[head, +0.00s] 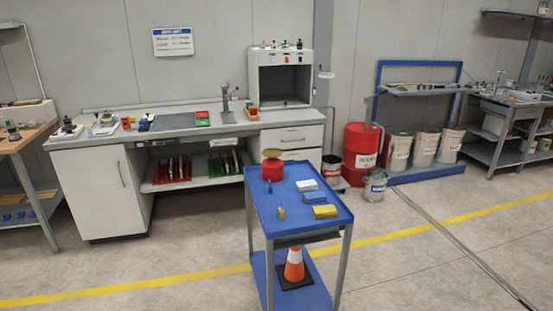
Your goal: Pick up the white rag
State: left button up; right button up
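A small white folded item (307,185), which looks like the white rag, lies on the top of the blue cart (270,219). It lies right of a red can (272,170) and behind a blue item (325,211). A yellow block-like item (324,212) cannot be told apart clearly from the blue one beside it. Neither of my grippers shows in the head view, and nothing touches the white item.
A small yellow-handled tool (281,212) also lies on the cart. An orange cone (294,264) stands on its lower shelf. Behind is a grey workbench (180,122). A red drum (361,152) and pale buckets (424,147) stand right. Floor around the cart's front is open.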

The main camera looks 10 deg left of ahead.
aim_at(302, 185)
jog(key=i+j+z, duration=0.1)
jog(key=i+j, duration=0.5)
jog(key=j, duration=0.2)
jog(key=i+j+z, duration=0.15)
jog(key=i+j, duration=0.45)
jog(key=j, duration=0.2)
jog(key=i+j+z, duration=0.15)
jog(key=j, duration=0.3)
jog(key=i+j, duration=0.35)
jog(key=j, duration=0.15)
jog(key=i+j+z, duration=0.15)
jog(key=j, duration=0.3)
jog(key=i+j+z, duration=0.1)
jog(key=i+j, duration=0.25)
jog(key=j, duration=0.15)
